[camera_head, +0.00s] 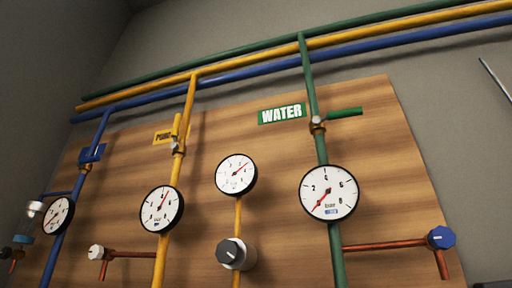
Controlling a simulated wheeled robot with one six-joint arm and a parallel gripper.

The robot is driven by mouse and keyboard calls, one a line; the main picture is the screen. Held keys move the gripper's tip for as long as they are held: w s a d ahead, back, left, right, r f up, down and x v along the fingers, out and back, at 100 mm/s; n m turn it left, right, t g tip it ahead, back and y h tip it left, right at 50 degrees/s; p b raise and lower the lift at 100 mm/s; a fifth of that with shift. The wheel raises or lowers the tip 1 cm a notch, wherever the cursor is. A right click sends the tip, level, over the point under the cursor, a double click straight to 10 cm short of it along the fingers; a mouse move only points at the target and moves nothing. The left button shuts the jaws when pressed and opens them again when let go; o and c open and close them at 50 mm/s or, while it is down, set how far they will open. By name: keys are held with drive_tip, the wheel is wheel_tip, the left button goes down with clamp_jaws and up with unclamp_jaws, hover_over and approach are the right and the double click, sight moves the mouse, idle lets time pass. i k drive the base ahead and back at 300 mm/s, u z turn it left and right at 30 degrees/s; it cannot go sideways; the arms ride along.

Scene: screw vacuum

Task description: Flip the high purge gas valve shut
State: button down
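The purge gas valve (178,147) is on the yellow vertical pipe (187,105), at the left-centre of the head view. Its yellow lever (176,127) points up, roughly in line with the pipe. A yellow sign (162,137), partly hidden by the lever and hard to read, is beside it. A round gauge (161,209) sits lower on the same pipe. My gripper is not in view, so its distance from the valve cannot be told.
The wooden panel (275,145) also carries a green water pipe with a green lever (345,112) sticking out sideways, and a blue lever (93,153) at left. Other gauges and a dark knob (231,252) sit lower. Horizontal pipes cross above.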

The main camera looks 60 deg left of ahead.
sight(175, 146)
drive_tip(key=z, duration=0.35)
drive_tip(key=k, duration=2.3)
drive_tip(key=u, duration=2.2)
drive_tip(key=i, duration=1)
